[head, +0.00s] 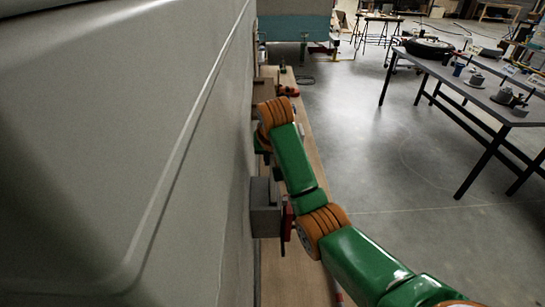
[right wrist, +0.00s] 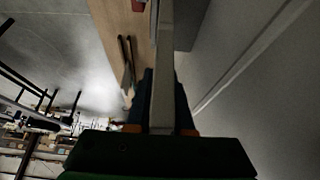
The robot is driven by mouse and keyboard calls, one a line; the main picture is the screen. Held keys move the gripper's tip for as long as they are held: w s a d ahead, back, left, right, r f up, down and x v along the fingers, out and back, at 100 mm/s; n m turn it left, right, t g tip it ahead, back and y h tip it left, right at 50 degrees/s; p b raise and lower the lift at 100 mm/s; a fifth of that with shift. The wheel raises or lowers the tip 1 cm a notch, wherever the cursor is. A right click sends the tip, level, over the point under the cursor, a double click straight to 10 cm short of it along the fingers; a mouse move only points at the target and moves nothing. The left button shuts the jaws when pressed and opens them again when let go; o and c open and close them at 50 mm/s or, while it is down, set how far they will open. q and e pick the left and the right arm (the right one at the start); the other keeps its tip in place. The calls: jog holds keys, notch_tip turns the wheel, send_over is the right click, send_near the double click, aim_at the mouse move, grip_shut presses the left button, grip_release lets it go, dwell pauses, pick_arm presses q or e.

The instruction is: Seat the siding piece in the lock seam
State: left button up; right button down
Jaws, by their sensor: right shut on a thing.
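In the right wrist view my right gripper (right wrist: 164,100) is shut on a long pale grey strip, the siding piece (right wrist: 163,60), which runs up out of the top of the view between the dark fingers. In the head view my green right arm reaches up along the grey camper wall (head: 110,130), and its gripper is mostly hidden behind the wrist. The wall also shows on the right of the wrist view (right wrist: 270,110), with a raised line across it. I cannot tell which line is the lock seam, or whether the strip touches it. My left gripper is not in view.
A wooden plank surface (head: 292,262) runs along the wall's foot. A grey block (head: 264,221) with a red part sits against the wall, near my arm. A dark two-handled tool (right wrist: 127,62) lies on the wood. A work table (head: 468,88) stands right; the floor between is clear.

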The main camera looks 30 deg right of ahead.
dwell(0.4)
jog(key=shift+p, duration=0.55)
jog(key=shift+p, duration=0.5)
jog(key=shift+f+b, duration=2.05)
jog(key=shift+f, duration=2.7)
jog(key=c, duration=0.7)
grip_release()
